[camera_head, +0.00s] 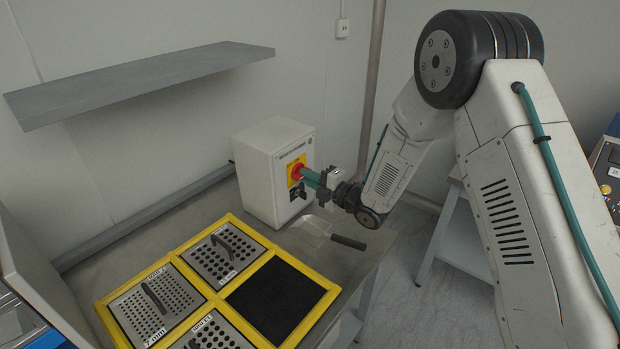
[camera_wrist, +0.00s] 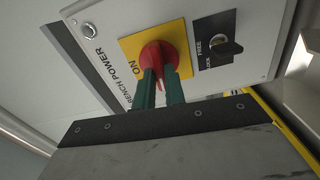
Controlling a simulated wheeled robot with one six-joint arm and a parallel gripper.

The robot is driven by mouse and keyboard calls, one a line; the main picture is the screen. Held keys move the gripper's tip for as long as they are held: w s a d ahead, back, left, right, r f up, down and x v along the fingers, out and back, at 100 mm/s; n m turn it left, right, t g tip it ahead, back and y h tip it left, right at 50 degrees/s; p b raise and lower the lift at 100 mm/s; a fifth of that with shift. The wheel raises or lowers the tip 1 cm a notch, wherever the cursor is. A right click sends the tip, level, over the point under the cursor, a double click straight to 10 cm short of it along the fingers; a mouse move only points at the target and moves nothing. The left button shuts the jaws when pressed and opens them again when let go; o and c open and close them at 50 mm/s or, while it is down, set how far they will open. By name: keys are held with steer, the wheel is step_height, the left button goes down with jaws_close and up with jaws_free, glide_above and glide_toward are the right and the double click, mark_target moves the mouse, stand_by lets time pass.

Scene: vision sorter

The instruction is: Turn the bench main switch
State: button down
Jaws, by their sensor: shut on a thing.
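The bench main switch is a red knob (camera_head: 296,171) on a yellow plate, on the front of a white box (camera_head: 262,180) at the back of the bench. In the wrist view the red knob (camera_wrist: 158,62) sits on its yellow plate (camera_wrist: 132,44), with "ON" and "BENCH POWER" printed beside it. My gripper (camera_head: 303,174) reaches it from the right. Its green fingers (camera_wrist: 160,76) are shut on the red knob and hide part of it. A small black switch (camera_wrist: 223,48) marked "FREE" and "LOCK" sits beside the plate.
A yellow-framed tray (camera_head: 225,213) with perforated plates and a black square pad (camera_head: 275,300) lies in front of the box. A scoop with a dark handle (camera_head: 348,242) lies below my gripper near the bench edge. A grey shelf (camera_head: 140,83) hangs above left.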

steer(key=shift+s+a+n, duration=0.1)
steer(key=shift+a+n, duration=0.05)
steer(key=shift+n, duration=0.35)
steer(key=c, duration=1.5)
jaws_free()
steer(key=shift+a, duration=0.1)
steer(key=shift+o, duration=0.2)
steer(key=v, duration=0.8)
